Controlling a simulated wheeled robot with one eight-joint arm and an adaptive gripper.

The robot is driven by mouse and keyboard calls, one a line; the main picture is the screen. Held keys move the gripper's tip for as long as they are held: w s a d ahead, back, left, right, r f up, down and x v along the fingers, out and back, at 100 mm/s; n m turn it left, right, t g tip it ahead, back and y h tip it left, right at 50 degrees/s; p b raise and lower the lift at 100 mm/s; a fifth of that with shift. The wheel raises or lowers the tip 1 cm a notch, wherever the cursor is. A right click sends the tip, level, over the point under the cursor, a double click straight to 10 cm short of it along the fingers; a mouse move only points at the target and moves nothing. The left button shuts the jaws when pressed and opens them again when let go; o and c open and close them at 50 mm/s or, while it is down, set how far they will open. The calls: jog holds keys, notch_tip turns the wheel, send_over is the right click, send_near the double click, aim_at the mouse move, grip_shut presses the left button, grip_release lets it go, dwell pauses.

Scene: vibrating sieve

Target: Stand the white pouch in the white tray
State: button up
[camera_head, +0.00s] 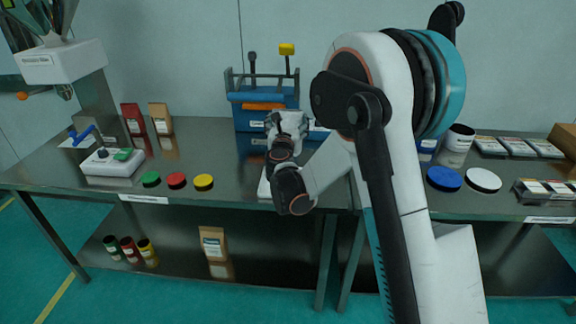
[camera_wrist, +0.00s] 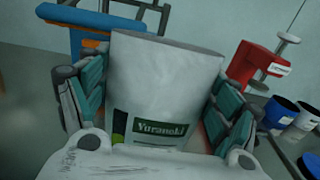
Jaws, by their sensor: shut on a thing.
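The white pouch, with a dark green label, stands roughly upright between my gripper's fingers in the wrist view (camera_wrist: 165,85). My gripper (camera_wrist: 165,110) is shut on it, with teal finger pads against its left and right sides. In the head view my gripper (camera_head: 286,122) is over the back of the middle table, in front of the blue machine; the pouch is hard to tell apart there. A white patch (camera_head: 264,188) beside my wrist may be the white tray, mostly hidden by my arm. The pouch's base is hidden in the wrist view.
The blue machine (camera_head: 250,112) stands close behind my gripper. Green, red and yellow lids (camera_head: 177,180) lie left on the table (camera_head: 230,150). Red and brown pouches (camera_head: 159,118) stand at the back left.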

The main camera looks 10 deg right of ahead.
notch_tip(320, 180, down, 14)
jog(key=b, duration=0.4)
jog(key=shift+r, duration=0.25)
jog(key=shift+f, duration=0.15)
jog(key=o, duration=1.6)
